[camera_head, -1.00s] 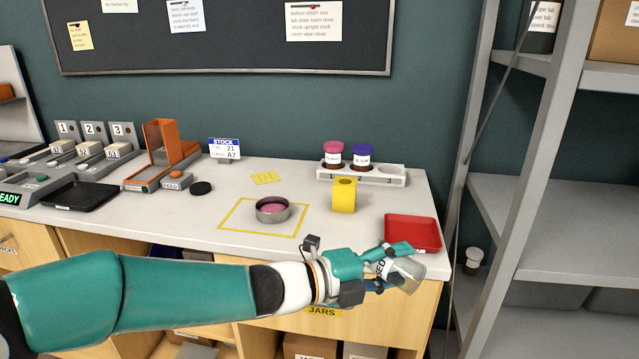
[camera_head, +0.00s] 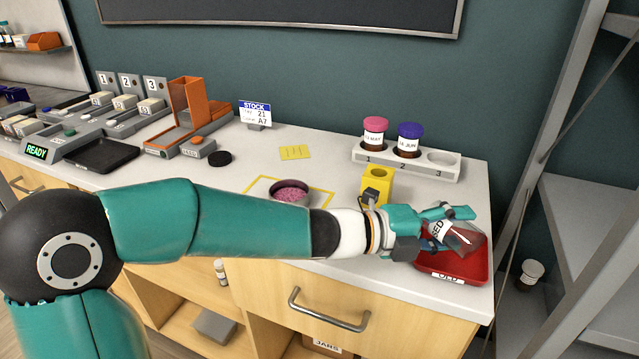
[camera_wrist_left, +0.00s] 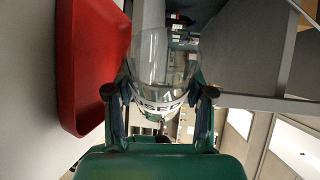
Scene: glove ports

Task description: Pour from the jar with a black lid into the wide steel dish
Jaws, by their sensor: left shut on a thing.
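My left gripper (camera_head: 440,228) is shut on a clear glass jar (camera_head: 467,238) with a white label, partly readable as "ED". The jar is tilted with no lid on it, over or beside the red tray. In the left wrist view, the jar (camera_wrist_left: 163,60) sits between the two fingers and looks clear, with no contents that I can make out. A black lid (camera_head: 219,158) lies flat on the bench. My right gripper is not in view.
A red tray (camera_head: 425,261) marked "OLD" is at the bench's right front corner. A yellow block (camera_head: 377,184) stands close behind my wrist. A white rack (camera_head: 447,174) holds pink-lidded and blue-lidded jars. A metal shelf stands right of the bench.

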